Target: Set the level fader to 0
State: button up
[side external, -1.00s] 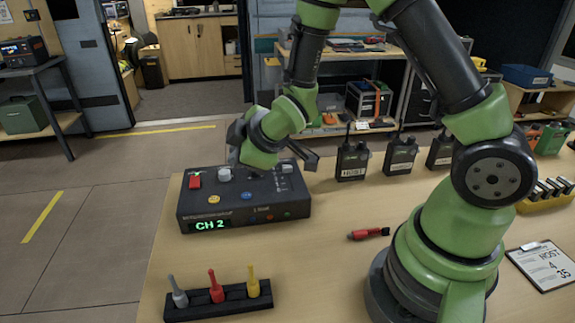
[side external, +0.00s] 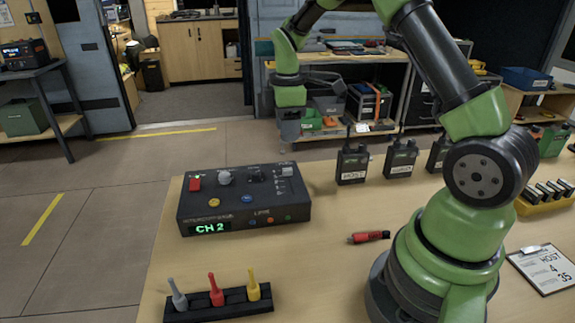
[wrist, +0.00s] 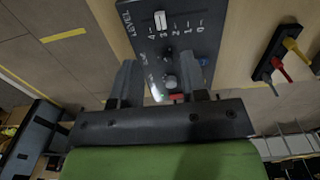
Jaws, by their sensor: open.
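The dark intercom box (side external: 245,200) lies on the table, its green display reading CH 2. Its level fader (side external: 286,171) is at the back right of the top face. In the wrist view the pale fader cap (wrist: 160,20) stands by the high end of the LEVEL scale, around 3 to 4, away from the 0 mark (wrist: 201,29). My gripper (wrist: 168,72) is open and empty. It is raised clear of the box, behind and above it in the side view, touching nothing.
The box also carries a red switch (side external: 195,183), a grey knob (side external: 224,178), and yellow and blue buttons. Radios (side external: 352,163) stand to the right. A rack of coloured plugs (side external: 218,302) is in front, and a red connector (side external: 368,237) lies on the table.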

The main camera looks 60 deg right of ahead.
aim_at(287, 170)
notch_tip(287, 170, down, 10)
jog(key=shift+r, duration=0.15)
dwell(0.3)
grip_shut()
